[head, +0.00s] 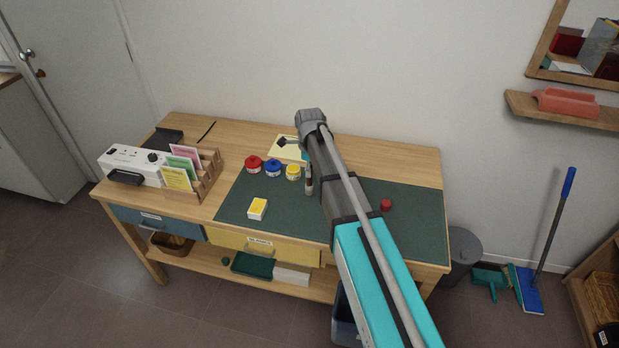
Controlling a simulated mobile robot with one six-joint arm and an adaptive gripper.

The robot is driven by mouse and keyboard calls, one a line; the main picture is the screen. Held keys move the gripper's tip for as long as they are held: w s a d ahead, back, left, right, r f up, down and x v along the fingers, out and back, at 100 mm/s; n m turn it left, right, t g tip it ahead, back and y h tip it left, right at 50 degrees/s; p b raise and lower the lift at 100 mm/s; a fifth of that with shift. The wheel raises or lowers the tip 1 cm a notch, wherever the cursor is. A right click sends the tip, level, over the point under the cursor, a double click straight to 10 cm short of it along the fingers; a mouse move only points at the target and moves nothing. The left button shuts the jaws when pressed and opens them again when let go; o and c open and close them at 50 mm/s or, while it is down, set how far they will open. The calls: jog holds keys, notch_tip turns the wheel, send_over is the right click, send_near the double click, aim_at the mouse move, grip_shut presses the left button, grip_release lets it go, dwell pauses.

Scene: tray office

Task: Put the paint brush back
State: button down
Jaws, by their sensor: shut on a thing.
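My gripper (308,180) is only partly in view, low over the dark green mat (245,194) and just right of the yellow paint pot (293,172). My arm covers most of it. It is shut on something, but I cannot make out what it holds. I cannot pick out the paint brush with certainty. A blue paint pot (273,169) and a red paint pot (253,164) stand in a row left of the yellow one. A pale yellow sheet with a dark shape (284,155) lies behind the pots, partly covered by my arm.
A yellow-and-white block (257,209) and a small red object (386,205) lie on the mat. A wooden rack with cards (207,181), a white power box (130,163) and a thin black item (206,131) are at the left. The mat's front left is mostly clear.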

jog(key=shift+f+b, duration=0.95)
jog(key=shift+f, duration=0.3)
jog(key=shift+f, duration=0.15)
jog(key=shift+c, duration=2.4)
grip_release()
jog(key=shift+r, duration=0.2)
notch_tip(320, 180, up, 12)
jog(key=p, duration=1.2)
jog(key=shift+s, duration=0.1)
jog(key=s+d+n, duration=0.5)
jog(key=s+n, duration=0.5)
jog(key=s, duration=0.1)
jog(key=s+d+n, duration=0.5)
jog(key=s+n, duration=0.6)
jog(key=s, duration=0.1)
jog(key=shift+d+n, duration=0.3)
jog(key=shift+d, duration=0.05)
